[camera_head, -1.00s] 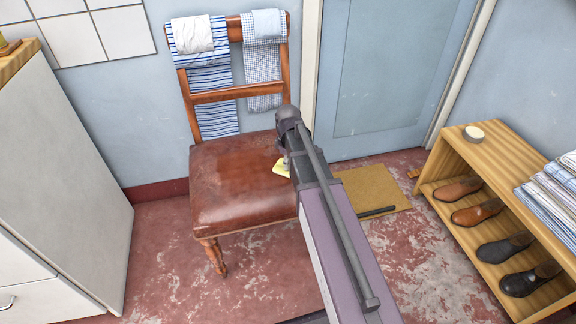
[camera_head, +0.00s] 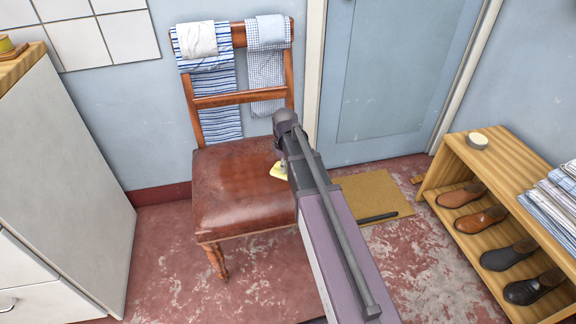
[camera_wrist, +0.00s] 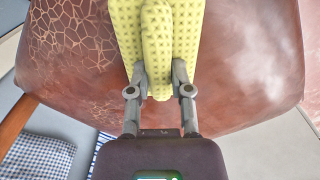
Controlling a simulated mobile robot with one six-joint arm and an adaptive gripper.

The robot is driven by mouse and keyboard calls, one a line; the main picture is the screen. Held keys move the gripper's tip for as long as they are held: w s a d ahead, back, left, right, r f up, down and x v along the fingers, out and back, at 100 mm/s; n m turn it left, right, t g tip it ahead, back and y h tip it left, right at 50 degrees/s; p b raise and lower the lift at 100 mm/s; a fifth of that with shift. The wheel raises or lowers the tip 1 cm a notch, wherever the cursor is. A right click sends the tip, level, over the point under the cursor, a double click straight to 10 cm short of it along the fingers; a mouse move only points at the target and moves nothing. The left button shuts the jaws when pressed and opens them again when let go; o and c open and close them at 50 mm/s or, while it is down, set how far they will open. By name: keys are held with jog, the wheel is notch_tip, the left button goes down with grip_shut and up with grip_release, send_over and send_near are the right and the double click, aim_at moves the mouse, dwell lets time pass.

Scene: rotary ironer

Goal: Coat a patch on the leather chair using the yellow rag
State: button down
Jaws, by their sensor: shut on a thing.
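The leather chair (camera_head: 239,196) has a brown seat and a wooden back with cloths hung over it. In the wrist view the seat (camera_wrist: 60,95) shows a cracked, veined area (camera_wrist: 75,35) at the upper left and a pale, cloudy area (camera_wrist: 250,70) on the right. My gripper (camera_wrist: 160,80) is shut on the yellow rag (camera_wrist: 155,40), a dimpled cloth, over the middle of the seat in that view. The rag also shows in the head view (camera_head: 279,171) at the seat's right side, partly hidden by my arm. Whether it touches the leather is unclear.
Striped and checked cloths (camera_head: 215,100) hang on the chair back. A wooden shoe rack (camera_head: 447,187) with several shoes, a round tin (camera_head: 477,141) and folded cloths stands at the right. A white cabinet (camera_head: 60,150) is at the left. A mat (camera_head: 375,195) lies before the door.

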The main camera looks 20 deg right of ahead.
aim_at(270, 173)
jog(key=shift+a, duration=1)
jog(key=shift+a, duration=0.15)
jog(key=shift+w+a, duration=0.1)
jog(key=shift+a, duration=1.45)
jog(key=shift+a, duration=0.1)
jog(key=shift+a, duration=1.65)
jog(key=shift+a, duration=0.15)
jog(key=shift+a, duration=1.55)
jog(key=shift+a, duration=0.1)
jog(key=shift+a, duration=1.6)
